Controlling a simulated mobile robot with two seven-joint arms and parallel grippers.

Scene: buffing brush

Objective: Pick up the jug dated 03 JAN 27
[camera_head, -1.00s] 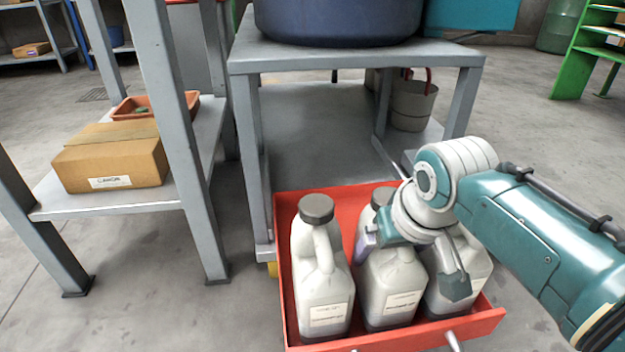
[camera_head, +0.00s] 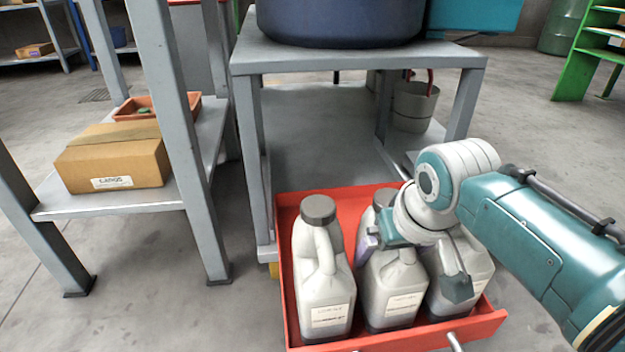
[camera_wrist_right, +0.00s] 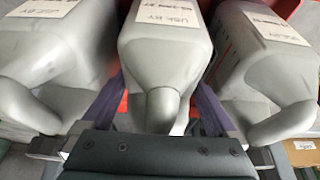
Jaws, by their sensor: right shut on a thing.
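Three grey jugs with dark caps stand upright in a row in a red drawer (camera_head: 288,290) in the head view. They are the left jug (camera_head: 325,285), the middle jug (camera_head: 390,300) and the right jug (camera_head: 470,290). Each has a pale label whose date is too small or blurred to read. My right gripper (camera_head: 408,240) is at the middle jug, shut on its upper part, and covers some of it. In the right wrist view the middle jug (camera_wrist_right: 160,40) sits between the two fingers, with a jug on either side. My left gripper is not in view.
A grey workbench (camera_head: 350,56) with a dark blue tub (camera_head: 340,20) stands behind the drawer. A shelf at left holds a cardboard box (camera_head: 112,160) and an orange tray (camera_head: 190,100). A grey bucket (camera_head: 412,105) is under the bench. Neighbouring jugs stand close to the gripper.

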